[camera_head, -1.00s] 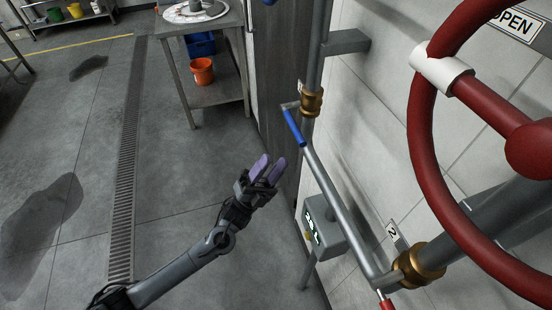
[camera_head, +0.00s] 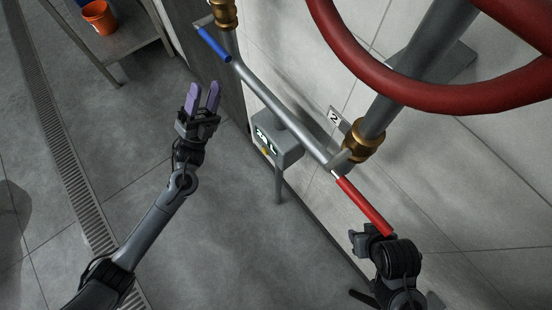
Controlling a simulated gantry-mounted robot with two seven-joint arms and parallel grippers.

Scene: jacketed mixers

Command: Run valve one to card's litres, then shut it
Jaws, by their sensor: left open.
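A blue lever handle (camera_head: 213,44) sits by a brass valve (camera_head: 224,14) at the upper left of the pipework. A red lever handle (camera_head: 362,205) slants down from the second brass valve (camera_head: 362,141), beside a plate marked 2 (camera_head: 334,117). A grey meter box (camera_head: 277,140) with a lit display hangs under the pipe; its digits are too small to read surely. My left gripper (camera_head: 202,97), with purple fingers, is open and empty, left of the pipe and below the blue handle. My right gripper (camera_head: 372,238) is at the red handle's lower end; its fingers are hidden. No card shows.
A large red wheel (camera_head: 350,62) crosses the upper right in front of the pipes. A steel table (camera_head: 122,38) with an orange bucket (camera_head: 99,16) stands at the upper left. A floor drain (camera_head: 62,150) runs down the left. The grey floor around my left arm is clear.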

